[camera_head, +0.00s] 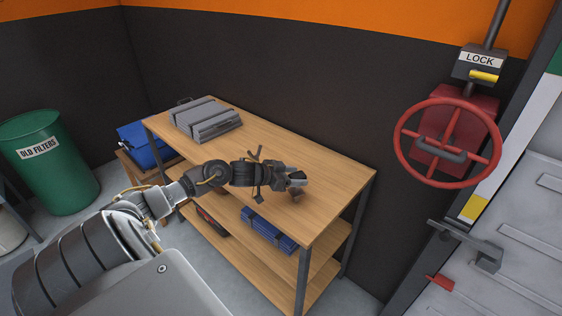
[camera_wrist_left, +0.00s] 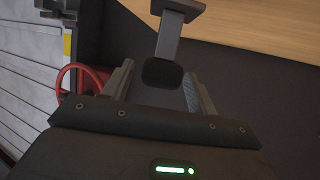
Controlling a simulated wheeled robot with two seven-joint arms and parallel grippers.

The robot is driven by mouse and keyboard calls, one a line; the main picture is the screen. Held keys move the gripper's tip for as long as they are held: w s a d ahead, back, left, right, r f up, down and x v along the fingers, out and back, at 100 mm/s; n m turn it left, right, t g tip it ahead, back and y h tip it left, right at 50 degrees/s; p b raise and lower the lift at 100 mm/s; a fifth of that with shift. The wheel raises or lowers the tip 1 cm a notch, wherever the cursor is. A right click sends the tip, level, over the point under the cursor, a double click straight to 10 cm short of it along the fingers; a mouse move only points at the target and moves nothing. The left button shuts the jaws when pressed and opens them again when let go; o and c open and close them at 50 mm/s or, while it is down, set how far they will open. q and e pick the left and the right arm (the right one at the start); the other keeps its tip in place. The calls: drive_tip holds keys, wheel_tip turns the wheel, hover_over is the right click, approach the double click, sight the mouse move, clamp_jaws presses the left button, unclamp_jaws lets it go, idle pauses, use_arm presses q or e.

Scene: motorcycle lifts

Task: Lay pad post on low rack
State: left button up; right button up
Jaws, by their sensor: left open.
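A grey pad post (camera_wrist_left: 167,42) with a black rounded pad at its near end and a flat plate at its far end shows in the left wrist view, between my open left fingers (camera_wrist_left: 158,88). In the head view my left gripper (camera_head: 290,181) is at the right part of the wooden bench top, and the post is hard to tell from the fingers there. I cannot tell whether the fingers touch it. A low grey slotted block (camera_head: 206,119), which looks like the low rack, sits at the bench's far left end. My right gripper is not in view.
The wooden bench (camera_head: 335,185) has lower shelves with a blue ribbed item (camera_head: 268,231). A blue box (camera_head: 146,143) and a green bin (camera_head: 49,160) stand left. A red wheel (camera_head: 401,145) is on the right. Bench top between rack and gripper is clear.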

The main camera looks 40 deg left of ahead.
use_arm(q)
drive_tip(key=b+v, duration=0.1)
drive_tip(key=v, duration=1)
drive_tip(key=shift+s, duration=0.15)
